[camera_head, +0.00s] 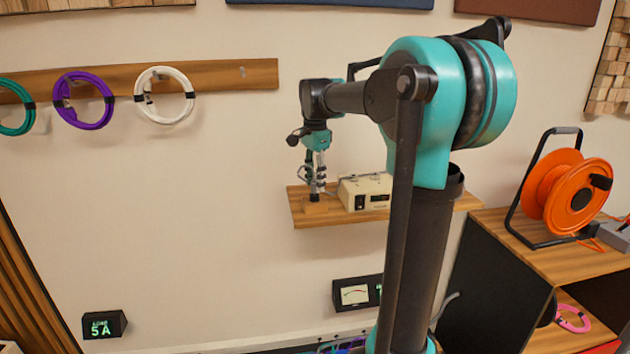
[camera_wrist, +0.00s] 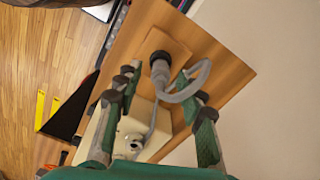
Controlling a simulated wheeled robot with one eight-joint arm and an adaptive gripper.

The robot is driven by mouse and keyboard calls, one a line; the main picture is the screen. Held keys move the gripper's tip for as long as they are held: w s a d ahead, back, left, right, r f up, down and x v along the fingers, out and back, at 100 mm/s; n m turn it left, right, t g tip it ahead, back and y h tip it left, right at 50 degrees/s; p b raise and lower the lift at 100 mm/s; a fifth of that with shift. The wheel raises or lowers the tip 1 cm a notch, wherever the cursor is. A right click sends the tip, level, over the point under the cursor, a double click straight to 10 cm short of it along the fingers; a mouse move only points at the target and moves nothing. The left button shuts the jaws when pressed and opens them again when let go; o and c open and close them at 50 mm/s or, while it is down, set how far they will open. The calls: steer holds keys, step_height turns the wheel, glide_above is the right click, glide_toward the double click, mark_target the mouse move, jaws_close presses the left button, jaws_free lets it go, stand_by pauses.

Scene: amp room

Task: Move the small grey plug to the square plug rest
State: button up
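The small grey plug (camera_wrist: 161,75) has a black end and stands on a square wooden block (camera_wrist: 157,42), which looks like the square plug rest. The block (camera_head: 315,207) sits at the left end of the wall shelf in the head view. A grey cable (camera_wrist: 203,72) loops from the plug to the cream box. My gripper (camera_wrist: 157,76) is open, with its fingers on either side of the plug and a visible gap at the left finger. In the head view my gripper (camera_head: 313,178) points down over the block, and the plug is largely hidden among the fingers.
The cream box (camera_head: 366,192) stands on the wooden shelf (camera_head: 345,219), close to the right of my gripper. A meter (camera_head: 357,293) is below. An orange cable reel (camera_head: 567,192) stands on a cabinet at right. Coiled cables (camera_head: 83,100) hang at left.

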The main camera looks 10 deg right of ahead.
step_height(320, 180, up, 12)
stand_by(0.7)
stand_by(0.4)
